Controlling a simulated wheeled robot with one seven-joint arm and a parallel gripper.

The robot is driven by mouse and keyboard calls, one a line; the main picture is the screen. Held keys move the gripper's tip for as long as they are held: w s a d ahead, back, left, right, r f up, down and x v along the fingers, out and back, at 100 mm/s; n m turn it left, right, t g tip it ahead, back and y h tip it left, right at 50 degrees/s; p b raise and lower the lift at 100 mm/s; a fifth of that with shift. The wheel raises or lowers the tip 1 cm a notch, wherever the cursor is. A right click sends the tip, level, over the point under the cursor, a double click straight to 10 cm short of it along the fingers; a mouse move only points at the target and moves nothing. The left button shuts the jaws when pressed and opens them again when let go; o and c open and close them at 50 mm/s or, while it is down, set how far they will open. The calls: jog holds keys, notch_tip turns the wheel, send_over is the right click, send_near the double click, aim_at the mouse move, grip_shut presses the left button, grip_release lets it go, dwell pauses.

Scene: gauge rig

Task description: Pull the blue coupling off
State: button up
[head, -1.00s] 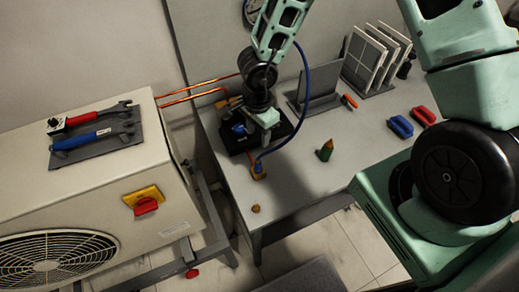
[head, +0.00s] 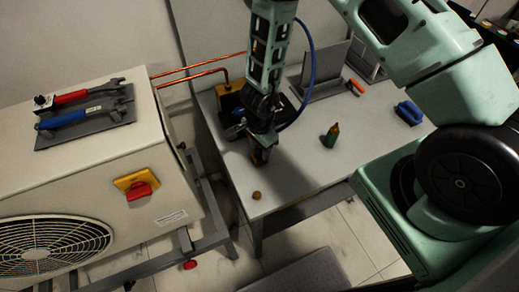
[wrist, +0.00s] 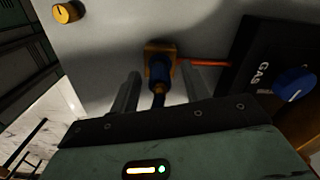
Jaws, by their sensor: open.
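The blue coupling (wrist: 159,70) sits on a square brass fitting (wrist: 156,48) on the bench, with a dark hose running from it toward my gripper. My gripper (wrist: 160,88) is open, with one finger on each side of the coupling and hose. I see a gap on both sides and cannot tell any contact. In the head view my gripper (head: 259,150) is low over the bench and largely hides the coupling. The blue hose (head: 309,75) loops up behind my arm.
A black block marked GAS with a blue knob (wrist: 293,84) stands right of the fitting. A copper pipe (wrist: 207,63) runs between them.

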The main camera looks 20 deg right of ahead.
grip_shut()
jog(key=c, duration=0.9)
grip_release()
grip_shut()
jog(key=shift+r, duration=0.1)
jog(key=shift+r+p, duration=2.4)
jog(key=shift+p, duration=0.45)
